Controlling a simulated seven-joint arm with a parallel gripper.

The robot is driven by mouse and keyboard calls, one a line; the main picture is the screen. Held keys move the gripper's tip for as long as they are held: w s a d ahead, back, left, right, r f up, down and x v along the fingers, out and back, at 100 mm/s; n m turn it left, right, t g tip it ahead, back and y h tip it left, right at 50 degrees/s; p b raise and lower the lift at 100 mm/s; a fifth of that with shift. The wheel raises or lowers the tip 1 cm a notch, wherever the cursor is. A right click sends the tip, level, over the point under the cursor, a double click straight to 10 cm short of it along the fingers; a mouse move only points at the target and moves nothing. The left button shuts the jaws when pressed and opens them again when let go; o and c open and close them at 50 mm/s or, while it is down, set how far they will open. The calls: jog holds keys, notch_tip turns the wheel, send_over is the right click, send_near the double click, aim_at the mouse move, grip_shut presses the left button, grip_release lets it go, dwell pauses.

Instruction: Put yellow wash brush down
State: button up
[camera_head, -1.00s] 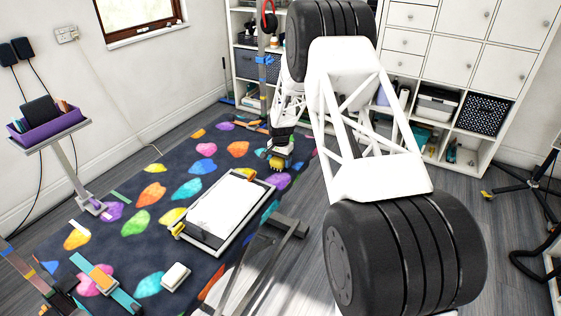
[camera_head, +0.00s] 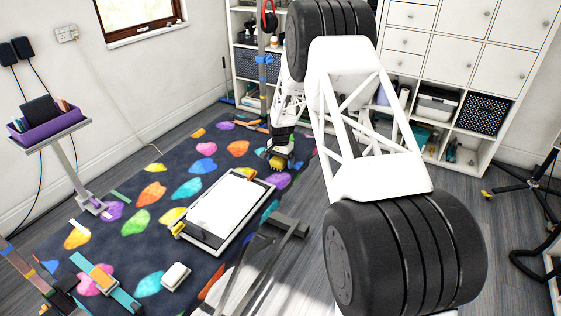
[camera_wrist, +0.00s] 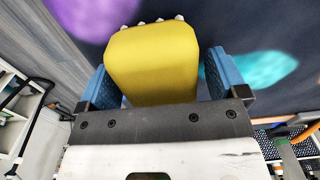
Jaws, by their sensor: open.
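The yellow wash brush (camera_head: 277,163) is at the far right part of the dark mat with coloured patches (camera_head: 165,170), just below the end of my arm in the head view. My gripper (camera_head: 279,158) is over it and points down. In the wrist view the yellow brush (camera_wrist: 152,65) sits between the two blue fingers of my gripper (camera_wrist: 158,82), with pale bristle tips at its far edge. The fingers are open, one on each side of the brush. Whether the brush rests fully on the mat is hard to tell.
A small white block (camera_head: 175,276) lies nearer the front. A purple tray (camera_head: 47,122) stands on a post at left. White shelves (camera_head: 455,60) stand behind.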

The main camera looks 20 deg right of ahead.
notch_tip(320, 180, up, 12)
dwell(0.6)
dwell(0.5)
jog(key=shift+r, duration=0.1)
jog(key=s+a+r+n+t, duration=0.1)
jog(key=s+a+r+n, duration=0.15)
jog(key=s+r, duration=1.05)
jog(key=s+a+r+n, duration=0.2)
jog(key=s+a+r, duration=0.2)
jog(key=s+r, duration=0.85)
jog(key=s+a+f+n, duration=0.1)
jog(key=s+n, duration=0.1)
jog(key=s, duration=1.5)
jog(key=s+a+f+n+t, duration=0.1)
jog(key=s+n, duration=0.1)
jog(key=s, duration=1.5)
jog(key=shift+s+a+t, duration=0.3)
jog(key=shift+s+a, duration=0.05)
jog(key=shift+s, duration=0.05)
